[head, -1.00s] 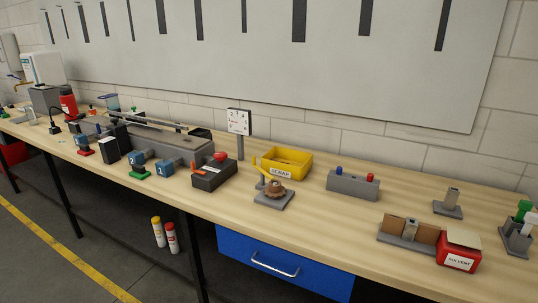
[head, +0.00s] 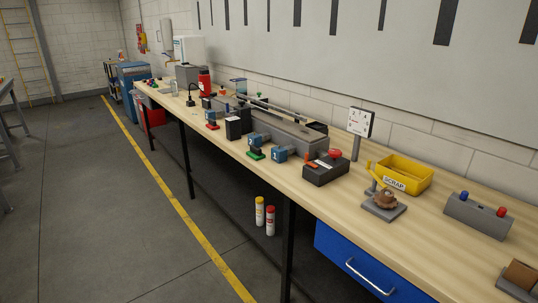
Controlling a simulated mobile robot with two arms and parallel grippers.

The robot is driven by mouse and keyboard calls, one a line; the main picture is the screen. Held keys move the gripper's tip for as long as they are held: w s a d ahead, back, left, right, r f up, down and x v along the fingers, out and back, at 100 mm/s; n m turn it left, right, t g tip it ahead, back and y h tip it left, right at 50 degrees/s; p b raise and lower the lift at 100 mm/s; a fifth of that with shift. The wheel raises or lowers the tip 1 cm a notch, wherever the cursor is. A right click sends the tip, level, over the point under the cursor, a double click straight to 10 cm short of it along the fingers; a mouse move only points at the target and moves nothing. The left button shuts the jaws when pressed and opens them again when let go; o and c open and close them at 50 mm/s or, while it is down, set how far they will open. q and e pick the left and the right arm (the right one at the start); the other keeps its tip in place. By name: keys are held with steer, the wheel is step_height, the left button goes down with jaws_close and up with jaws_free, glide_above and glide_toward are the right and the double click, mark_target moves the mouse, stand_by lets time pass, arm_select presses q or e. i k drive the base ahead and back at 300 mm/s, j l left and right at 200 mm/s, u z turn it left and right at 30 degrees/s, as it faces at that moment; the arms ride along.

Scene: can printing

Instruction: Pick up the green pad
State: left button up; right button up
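A green pad (head: 256,156) sits low on the bench top, under a dark and blue block, near the front edge in the middle of the head view. A similar piece with a red pad (head: 212,127) stands farther along the bench to the left. A blue block (head: 279,153) stands just right of the green pad. Neither of my grippers is in view.
The wooden bench (head: 345,203) runs from far left to near right. A black box with a red button (head: 326,170), a yellow scrap bin (head: 408,174) and a long grey machine (head: 300,139) stand near the pad. The floor (head: 110,230) in front is clear.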

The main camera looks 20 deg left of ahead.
mark_target(256, 153)
steer(key=z, duration=1.65)
steer(key=u, duration=1.75)
steer(key=i+j+z, duration=0.25)
steer(key=z, duration=0.2)
steer(key=i+j+z, duration=0.2)
steer(key=j+z, duration=0.25)
steer(key=l, duration=0.1)
